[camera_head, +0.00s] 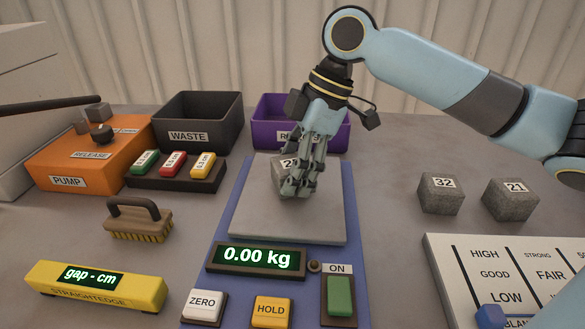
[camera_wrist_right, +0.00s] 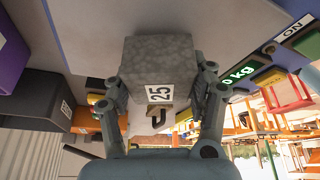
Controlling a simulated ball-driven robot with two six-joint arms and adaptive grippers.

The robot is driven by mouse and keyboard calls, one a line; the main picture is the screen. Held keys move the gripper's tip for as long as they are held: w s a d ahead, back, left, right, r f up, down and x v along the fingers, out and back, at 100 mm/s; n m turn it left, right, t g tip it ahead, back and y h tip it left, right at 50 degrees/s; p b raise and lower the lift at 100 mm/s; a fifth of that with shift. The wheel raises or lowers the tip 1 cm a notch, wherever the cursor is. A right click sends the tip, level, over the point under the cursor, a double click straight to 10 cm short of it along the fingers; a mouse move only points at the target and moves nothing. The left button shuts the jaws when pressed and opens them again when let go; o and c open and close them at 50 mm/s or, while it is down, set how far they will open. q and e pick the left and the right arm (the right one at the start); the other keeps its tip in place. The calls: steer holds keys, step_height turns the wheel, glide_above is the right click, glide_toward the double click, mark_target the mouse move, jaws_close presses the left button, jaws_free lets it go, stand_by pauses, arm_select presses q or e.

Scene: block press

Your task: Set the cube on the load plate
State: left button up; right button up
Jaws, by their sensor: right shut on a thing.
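The grey stone-like cube (camera_wrist_right: 160,62) carries a white label reading 25 in the right wrist view. In the head view the cube (camera_head: 281,178) is partly hidden behind my right gripper (camera_head: 301,186). The right gripper is shut on the cube, with one finger on each side in the right wrist view (camera_wrist_right: 159,88). The cube is over the grey load plate (camera_head: 288,228), toward its back half. I cannot tell whether it touches the plate. The scale display (camera_head: 257,258) reads 0.00 kg. My left gripper is not in view.
Two other grey cubes, labelled 32 (camera_head: 439,194) and 21 (camera_head: 510,200), sit to the right. A black WASTE bin (camera_head: 200,138) and a purple bin (camera_head: 262,128) stand behind. An orange pump box (camera_head: 75,162), brush (camera_head: 139,220) and yellow straightedge (camera_head: 95,287) lie left.

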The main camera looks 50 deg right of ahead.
steer(key=shift+f, duration=0.25)
steer(key=shift+f, duration=0.1)
steer(key=o, duration=1.5)
steer(key=p+v, duration=0.4)
steer(key=v, duration=0.8)
